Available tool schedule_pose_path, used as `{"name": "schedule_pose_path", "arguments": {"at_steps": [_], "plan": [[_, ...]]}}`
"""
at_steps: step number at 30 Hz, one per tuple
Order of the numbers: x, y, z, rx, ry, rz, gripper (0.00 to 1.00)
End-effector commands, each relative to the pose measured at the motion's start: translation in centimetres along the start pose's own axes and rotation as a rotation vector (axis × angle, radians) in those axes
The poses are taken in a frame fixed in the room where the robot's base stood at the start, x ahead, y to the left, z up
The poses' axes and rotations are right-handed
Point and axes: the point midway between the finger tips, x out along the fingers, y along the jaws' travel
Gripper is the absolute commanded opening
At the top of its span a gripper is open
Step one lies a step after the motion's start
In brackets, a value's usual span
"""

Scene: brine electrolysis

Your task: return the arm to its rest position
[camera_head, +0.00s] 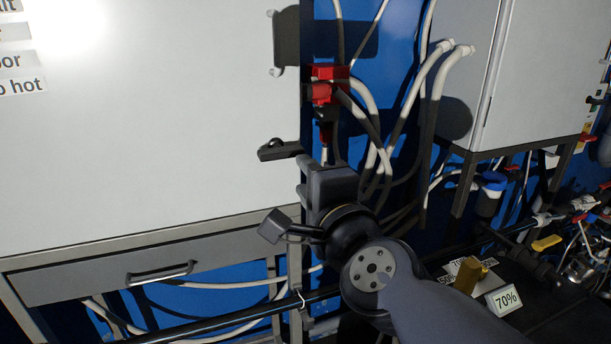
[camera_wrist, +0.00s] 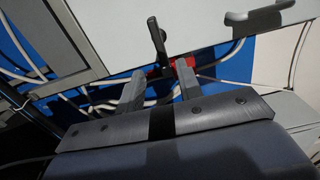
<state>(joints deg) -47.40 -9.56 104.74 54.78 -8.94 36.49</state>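My gripper (camera_head: 315,172) is in front of the right edge of a large grey cabinet. In the wrist view its two grey fingers (camera_wrist: 159,80) stand apart with nothing between them, so it is open and empty. A black handle (camera_head: 280,150) sticks out at the cabinet's edge, close to the fingers on their left. In the wrist view a black handle (camera_wrist: 157,36) shows just beyond the gap between the fingers. I cannot tell from these frames how far it is from the fingertips.
The grey cabinet (camera_head: 140,110) fills the left, with a drawer (camera_head: 100,272) below. White hoses (camera_head: 395,125) and a red fitting (camera_head: 322,88) lie behind my gripper. A second cabinet (camera_head: 540,75) stands right. Lower right are a brass-coloured block (camera_head: 468,275) and a "70%" sign (camera_head: 504,300).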

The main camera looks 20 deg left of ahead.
Motion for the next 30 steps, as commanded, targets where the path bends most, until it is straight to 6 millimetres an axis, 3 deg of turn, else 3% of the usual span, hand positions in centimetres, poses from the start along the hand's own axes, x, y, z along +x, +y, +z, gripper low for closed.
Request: {"name": "schedule_pose_path", "arguments": {"at_steps": [11,30], "plan": [[1.4,0.2,0.0,-0.002,0.0,0.001,0.35],[9.9,0.0,0.0,-0.001,0.0,0.001,0.35]]}}
